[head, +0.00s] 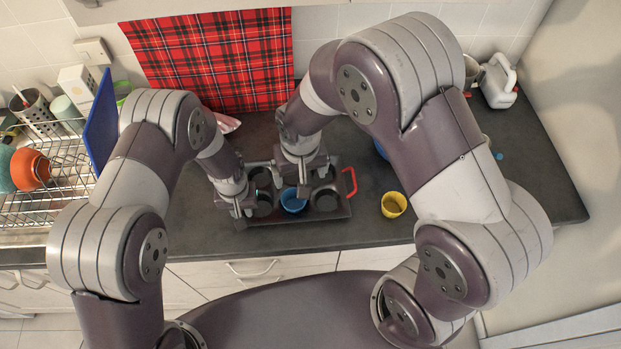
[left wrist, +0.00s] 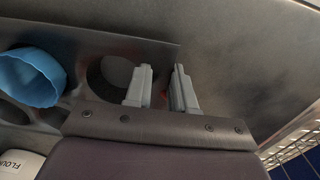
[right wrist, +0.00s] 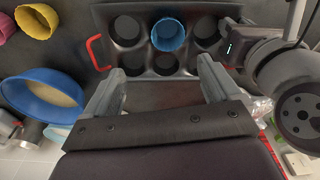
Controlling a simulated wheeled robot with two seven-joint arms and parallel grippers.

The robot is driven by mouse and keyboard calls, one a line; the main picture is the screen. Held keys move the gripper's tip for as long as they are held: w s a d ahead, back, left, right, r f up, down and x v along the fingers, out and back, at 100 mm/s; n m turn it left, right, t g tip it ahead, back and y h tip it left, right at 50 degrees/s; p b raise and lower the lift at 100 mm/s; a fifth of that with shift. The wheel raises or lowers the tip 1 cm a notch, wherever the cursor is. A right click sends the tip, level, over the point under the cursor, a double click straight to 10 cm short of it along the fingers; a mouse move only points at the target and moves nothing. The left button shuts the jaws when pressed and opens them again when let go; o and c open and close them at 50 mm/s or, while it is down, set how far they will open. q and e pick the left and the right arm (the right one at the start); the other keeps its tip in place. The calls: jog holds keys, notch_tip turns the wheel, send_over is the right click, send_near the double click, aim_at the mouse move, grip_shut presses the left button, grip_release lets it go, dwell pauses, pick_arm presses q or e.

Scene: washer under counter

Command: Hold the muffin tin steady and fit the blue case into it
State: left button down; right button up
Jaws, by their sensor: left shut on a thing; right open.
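The dark muffin tin (head: 325,216) lies on the counter with a red handle (head: 350,182) at its right end. The blue case (head: 292,200) sits in the middle cup of the near row; it also shows in the right wrist view (right wrist: 168,35). Its rim stands above the tin in the left wrist view (left wrist: 32,78). My left gripper (head: 240,211) is shut on the tin's left edge, seen also in the left wrist view (left wrist: 160,70). My right gripper (right wrist: 163,66) is open and empty over the tin's far side, apart from the case. It hides part of the tin in the head view.
A yellow case (head: 394,205) stands right of the tin. A blue bowl (right wrist: 42,97) and a pink case (right wrist: 6,26) show in the right wrist view. A dish rack (head: 60,185) fills the counter's left end. A white jug (head: 498,82) stands at the back right.

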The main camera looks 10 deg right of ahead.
pick_arm(q)
jog(key=shift+s+d, duration=0.1)
pick_arm(e)
jog(key=s+d+r, duration=0.8)
jog(key=d, duration=0.2)
jog(key=shift+s, duration=0.4)
jog(key=shift+d, duration=0.15)
pick_arm(q)
jog(key=c, duration=0.9)
grip_release()
jog(key=shift+o, duration=0.2)
jog(key=shift+r, duration=0.1)
